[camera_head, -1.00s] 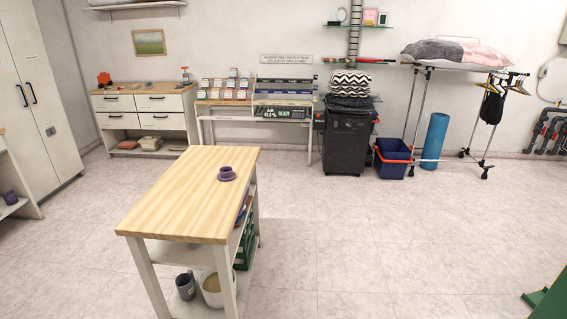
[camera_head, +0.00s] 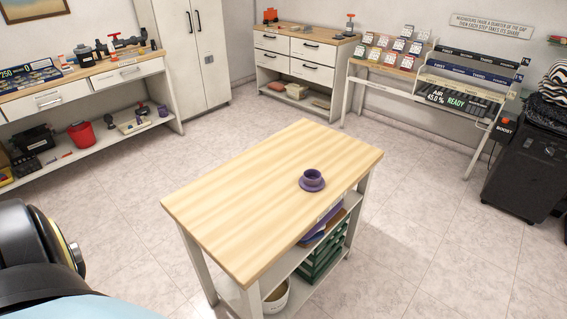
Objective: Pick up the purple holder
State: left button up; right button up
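A small purple holder (camera_head: 312,180), round with a wide flange at its base, stands upright on the wooden top of the work table (camera_head: 240,215), towards its right end. Nothing touches it. A dark rounded part of my own arm shows at the lower left, well apart from the table. Neither of my grippers shows.
The table has lower shelves with green crates (camera_head: 322,262) and a white bucket (camera_head: 277,297). A long workbench (camera_head: 95,82) stands at the left, a drawer cabinet (camera_head: 302,62) and display stand (camera_head: 430,85) at the back. A black bin (camera_head: 522,170) is at the right. Floor around the table is clear.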

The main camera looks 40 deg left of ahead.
aim_at(312, 181)
jog(key=u, duration=1)
jog(key=i, duration=0.85)
jog(key=u, duration=0.8)
